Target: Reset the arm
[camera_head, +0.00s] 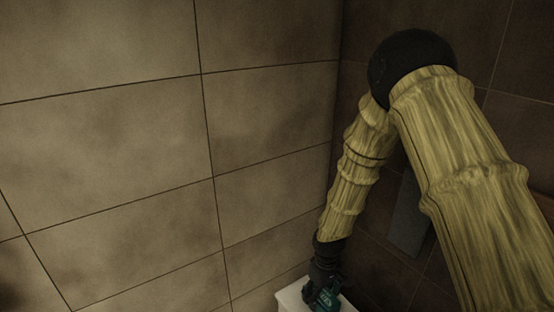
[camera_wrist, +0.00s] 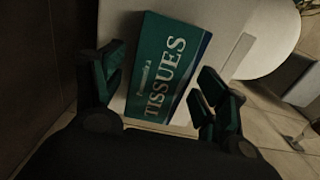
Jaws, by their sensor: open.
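My arm bends down from an elbow at the upper right of the head view. My gripper (camera_head: 323,297) is at its lower end, by the bottom edge of that view. In the wrist view my gripper (camera_wrist: 160,98) is open, with dark green fingers on either side of a green box (camera_wrist: 164,50) lettered "TISSUES". The box lies on a white surface (camera_wrist: 115,30) and shows between the fingers. I cannot tell whether the fingers touch it.
A light tiled wall (camera_head: 130,130) fills the left, meeting a dark tiled wall (camera_head: 520,60) at a corner behind my arm. In the wrist view a round white shape (camera_wrist: 265,35) stands beside the white surface. Tiled floor (camera_wrist: 285,120) shows at the lower right.

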